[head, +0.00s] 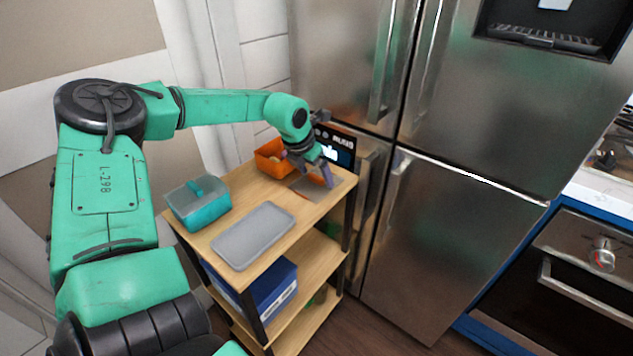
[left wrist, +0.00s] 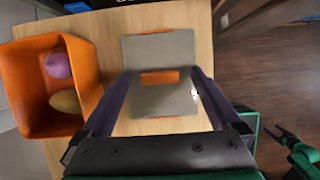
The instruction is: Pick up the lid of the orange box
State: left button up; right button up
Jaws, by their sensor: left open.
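The orange box's lid is a flat grey plate (left wrist: 160,46) with a raised orange handle (left wrist: 158,77). It lies on the wooden cart top; in the head view the lid (head: 309,190) is partly covered by my gripper. The open orange box (head: 268,157) stands beside it, and the left wrist view shows this box (left wrist: 88,62) holding a purple and a yellowish rounded item. My left gripper (head: 315,180) is open and points down over the lid. In the left wrist view its two purple fingers (left wrist: 160,74) stand either side of the handle, with nothing held. Whether they touch the lid cannot be told.
A teal container with a teal-handled lid (head: 199,203) and a grey tray (head: 253,235) share the cart top (head: 236,184). A blue box (head: 262,292) sits on a lower shelf. A steel refrigerator (head: 465,240) stands close to the right of the cart.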

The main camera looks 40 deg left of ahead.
pick_arm(q)
jog(key=shift+w+f, duration=0.1)
jog(key=c, duration=1.4)
